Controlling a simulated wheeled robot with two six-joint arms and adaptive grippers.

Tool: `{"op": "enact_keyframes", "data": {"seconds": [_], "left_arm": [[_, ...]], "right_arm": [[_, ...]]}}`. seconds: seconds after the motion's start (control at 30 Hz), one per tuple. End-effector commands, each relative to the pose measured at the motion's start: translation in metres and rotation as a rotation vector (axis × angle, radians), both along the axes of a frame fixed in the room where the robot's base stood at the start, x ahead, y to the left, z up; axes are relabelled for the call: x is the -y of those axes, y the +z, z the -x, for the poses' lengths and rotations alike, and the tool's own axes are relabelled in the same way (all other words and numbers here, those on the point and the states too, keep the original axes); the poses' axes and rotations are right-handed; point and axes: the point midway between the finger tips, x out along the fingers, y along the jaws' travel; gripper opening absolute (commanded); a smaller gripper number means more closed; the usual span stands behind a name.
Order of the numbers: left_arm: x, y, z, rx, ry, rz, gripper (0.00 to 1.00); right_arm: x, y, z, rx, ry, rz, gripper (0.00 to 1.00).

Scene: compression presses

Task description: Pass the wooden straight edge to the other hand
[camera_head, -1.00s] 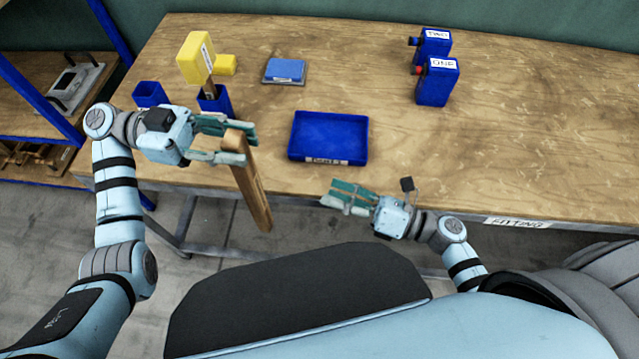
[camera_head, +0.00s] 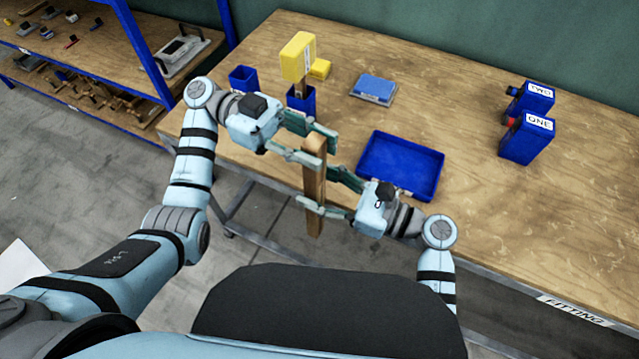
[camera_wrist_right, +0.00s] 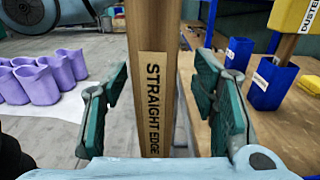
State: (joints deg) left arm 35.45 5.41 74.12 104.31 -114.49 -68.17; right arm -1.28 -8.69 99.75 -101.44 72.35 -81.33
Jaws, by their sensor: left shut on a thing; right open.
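The wooden straight edge (camera_head: 314,185) hangs upright in front of the workbench's front edge. My left gripper (camera_head: 320,146) is shut on it near its upper end. My right gripper (camera_head: 330,195) is open, lower down, with its fingers reaching to either side of the wood. In the right wrist view the straight edge (camera_wrist_right: 155,85), with its "STRAIGHT EDGE" label, stands between the open right fingers (camera_wrist_right: 160,112), with gaps showing on both sides.
On the workbench (camera_head: 450,110) are a blue tray (camera_head: 400,165), a yellow duster (camera_head: 298,57) in a blue holder, a blue pad (camera_head: 374,88) and blue boxes labelled ONE (camera_head: 528,140) and TWO (camera_head: 535,98). Purple containers (camera_wrist_right: 65,68) show in the right wrist view.

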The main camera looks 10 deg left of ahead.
Motion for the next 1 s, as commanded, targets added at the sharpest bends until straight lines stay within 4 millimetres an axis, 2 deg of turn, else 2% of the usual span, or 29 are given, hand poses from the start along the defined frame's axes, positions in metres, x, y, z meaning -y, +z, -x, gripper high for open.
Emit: {"op": "enact_keyframes", "data": {"seconds": [0.23, 0.57, 0.6, 0.73, 1.0], "left_arm": [[0.0000, 0.0002, 0.0000, 0.000, 0.000, 0.000, 0.00], [-0.0001, 0.0001, 0.0004, -0.001, -0.001, 0.000, 0.00], [-0.0001, 0.0000, 0.0005, -0.001, -0.002, 0.000, 0.30], [-0.0001, 0.0000, 0.0005, -0.001, -0.002, 0.000, 0.51], [0.0000, 0.0001, 0.0001, 0.000, -0.001, 0.000, 0.52]], "right_arm": [[-0.0021, -0.0003, -0.0006, -0.001, 0.000, 0.001, 0.53], [-0.0017, -0.0002, -0.0010, -0.001, -0.002, 0.001, 0.02], [-0.0016, 0.0000, -0.0011, -0.001, -0.002, 0.000, 0.00], [-0.0015, 0.0001, -0.0012, -0.001, -0.002, 0.000, 0.00], [-0.0016, 0.0000, -0.0008, -0.001, -0.001, 0.000, 0.00]]}}
